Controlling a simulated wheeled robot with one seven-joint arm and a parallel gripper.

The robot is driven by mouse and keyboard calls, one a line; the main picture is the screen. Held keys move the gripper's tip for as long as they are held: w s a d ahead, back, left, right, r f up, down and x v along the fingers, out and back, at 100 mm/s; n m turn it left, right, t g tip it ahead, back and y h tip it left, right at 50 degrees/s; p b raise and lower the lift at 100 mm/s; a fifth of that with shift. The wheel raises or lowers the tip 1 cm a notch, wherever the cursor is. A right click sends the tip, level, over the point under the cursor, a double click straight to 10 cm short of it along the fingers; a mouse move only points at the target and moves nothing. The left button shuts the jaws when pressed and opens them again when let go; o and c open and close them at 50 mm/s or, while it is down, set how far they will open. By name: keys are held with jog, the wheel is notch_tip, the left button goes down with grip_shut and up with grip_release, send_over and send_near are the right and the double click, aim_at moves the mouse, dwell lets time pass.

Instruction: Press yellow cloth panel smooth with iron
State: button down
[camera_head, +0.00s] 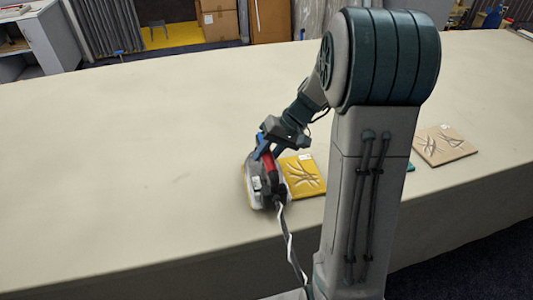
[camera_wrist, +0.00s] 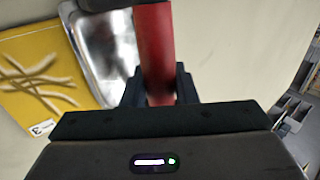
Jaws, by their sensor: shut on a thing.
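The yellow cloth panel (camera_head: 307,176) lies on the table with several raised creases across it and a small white tag at one corner. It also shows at the left of the wrist view (camera_wrist: 35,80). The iron (camera_head: 254,190) has a red handle and a silver body, and it sits at the panel's left edge. In the wrist view its shiny metal (camera_wrist: 108,45) is beside the panel; I cannot tell whether it overlaps the cloth. My gripper (camera_head: 266,150) is shut on the red handle, which also shows between the fingers in the wrist view (camera_wrist: 155,60).
A tan creased panel (camera_head: 443,144) lies to the right, and a sliver of a green one (camera_head: 411,167) shows behind my arm. A cord (camera_head: 290,245) runs from the iron over the table's front edge. The cloth table (camera_head: 130,170) is bare to the left.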

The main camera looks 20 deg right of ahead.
jog(key=shift+f+b, duration=0.5)
jog(key=shift+b, duration=0.05)
jog(key=shift+s+f, duration=0.15)
jog(key=shift+f, duration=0.05)
dwell(1.8)
jog(key=shift+r+p, duration=2.1)
jog(key=shift+r, duration=1.6)
jog(key=shift+w, duration=0.25)
